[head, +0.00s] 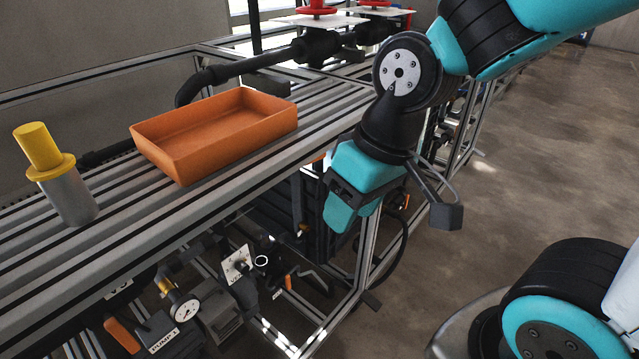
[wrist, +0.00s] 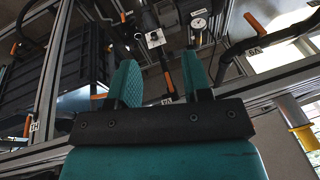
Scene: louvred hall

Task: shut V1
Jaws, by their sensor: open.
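My gripper (head: 350,205) hangs beside the front of the rack, below the bench top. In the wrist view its two teal jaws stand apart with nothing between them (wrist: 160,72). Several orange valve handles show there. One orange handle (wrist: 27,125) at the far left has a small inverted label (wrist: 34,126) that may read V1, but I cannot be sure. In the head view a small orange handle (head: 407,200) shows just right of my gripper. The angle of V1 is unclear.
An orange tray (head: 215,130) and a grey cylinder with a yellow top (head: 70,195) stand on the slatted bench. Under it are a gauge (head: 187,310), a pump box (head: 165,340) and a dark crate (wrist: 65,60). Open floor (head: 540,170) lies right.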

